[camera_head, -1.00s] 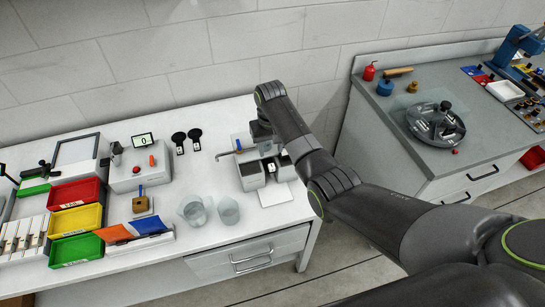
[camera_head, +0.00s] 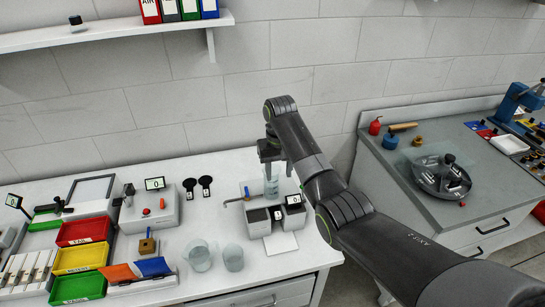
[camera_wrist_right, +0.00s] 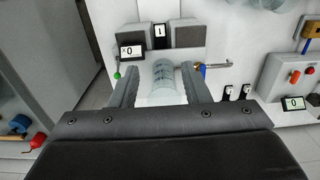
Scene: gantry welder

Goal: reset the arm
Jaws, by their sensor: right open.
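My right arm comes in from the lower right in the head view. Its gripper (camera_head: 269,158) points down at the back of the white bench. It is open. A clear glass cylinder (camera_head: 271,188) stands upright below it on a small device with two dark-topped grey blocks (camera_head: 259,222). In the right wrist view the two fingers of my gripper (camera_wrist_right: 161,92) are spread apart. The glass cylinder (camera_wrist_right: 164,74) shows between them, beyond the tips, and I see no contact. My left gripper is not in view.
Two glass beakers (camera_head: 233,258) stand at the bench front. Red, yellow and green bins (camera_head: 80,259) and a grey box with a display (camera_head: 150,207) are at left. A shelf (camera_head: 120,28) hangs above. A grey cabinet (camera_head: 400,190) stands at right.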

